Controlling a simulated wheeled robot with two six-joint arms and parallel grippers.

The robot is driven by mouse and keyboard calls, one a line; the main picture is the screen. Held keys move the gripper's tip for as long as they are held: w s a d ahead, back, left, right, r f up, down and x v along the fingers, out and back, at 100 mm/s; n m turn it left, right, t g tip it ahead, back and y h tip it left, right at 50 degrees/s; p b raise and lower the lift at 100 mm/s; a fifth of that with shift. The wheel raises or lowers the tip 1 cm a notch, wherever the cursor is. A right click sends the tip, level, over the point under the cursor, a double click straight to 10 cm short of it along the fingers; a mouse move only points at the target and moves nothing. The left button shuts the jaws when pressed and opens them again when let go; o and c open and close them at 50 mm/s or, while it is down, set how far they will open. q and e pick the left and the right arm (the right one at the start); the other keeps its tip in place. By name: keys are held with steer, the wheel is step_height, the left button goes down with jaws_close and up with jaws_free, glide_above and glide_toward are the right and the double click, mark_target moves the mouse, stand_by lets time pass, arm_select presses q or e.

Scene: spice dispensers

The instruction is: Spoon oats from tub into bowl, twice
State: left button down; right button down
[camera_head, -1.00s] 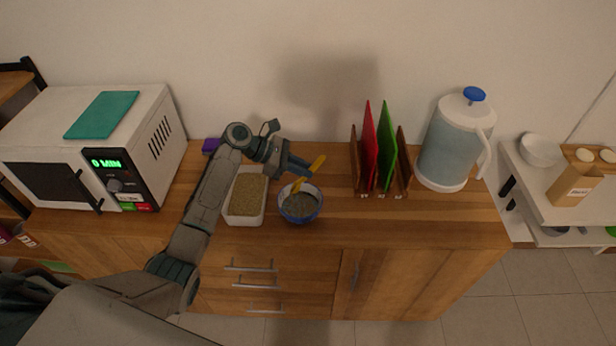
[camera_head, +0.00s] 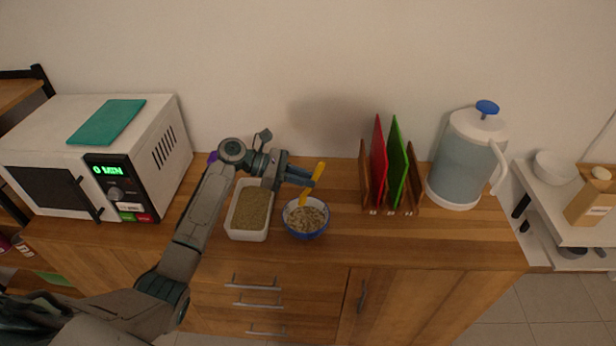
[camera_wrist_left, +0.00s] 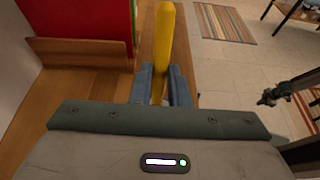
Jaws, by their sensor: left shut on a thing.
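My left gripper (camera_head: 302,176) is shut on a yellow spoon (camera_head: 318,172), above and just behind the bowl. The spoon is tilted, its lower end pointing down over the bowl. In the left wrist view the yellow handle (camera_wrist_left: 164,45) stands between the two blue-grey fingers. The blue-rimmed bowl (camera_head: 306,234) stands on the counter with oat-like flakes (camera_head: 305,216) in it. The white tub (camera_head: 247,235) of tan oats (camera_head: 251,206) stands just left of the bowl. My left forearm passes over the counter to the left of the tub. My right gripper is not in view.
A microwave (camera_head: 55,170) with a teal board (camera_head: 107,121) on top stands at the left. A wooden rack (camera_head: 413,178) with red and green boards (camera_head: 397,165) and a water jug (camera_head: 463,160) stand to the right. Counter in front of the rack is clear.

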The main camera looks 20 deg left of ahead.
arm_select(q)
steer(key=shift+a+r+p, duration=0.1)
steer(key=shift+r+p, duration=0.1)
steer(key=shift+p, duration=0.55)
steer(key=d+y+p, duration=0.1)
steer(key=p, duration=0.2)
steer(key=d+y+p, duration=0.1)
steer(key=y+p, duration=0.1)
steer(key=p, duration=0.2)
steer(key=shift+w+d+g+p, duration=0.1)
steer(key=shift+w+g+p, duration=0.2)
steer(key=shift+w+g, duration=0.1)
steer(key=shift+w+d+f+y+p, duration=0.1)
steer(key=shift+d+f+y+p, duration=0.1)
steer(key=shift+d+y+p, duration=0.35)
steer(key=shift+d+f+g+y, duration=0.1)
steer(key=shift+f+g+y, duration=0.2)
steer(key=shift+y, duration=0.25)
steer(key=shift+w+d+f+g+y, duration=0.1)
steer(key=shift+w+d+g+y, duration=0.25)
steer(key=shift+d+y, duration=0.75)
steer(key=shift+w+d+f+g+y, duration=0.15)
steer(key=shift+d+g+y, duration=0.35)
steer(key=shift+y, duration=1.15)
steer(key=shift+w+d+f+g+y, duration=0.1)
steer(key=shift+w+d+g+y, duration=0.2)
steer(key=shift+d+y, duration=0.8)
steer(key=shift+a+y, duration=0.25)
steer(key=shift+a, duration=0.1)
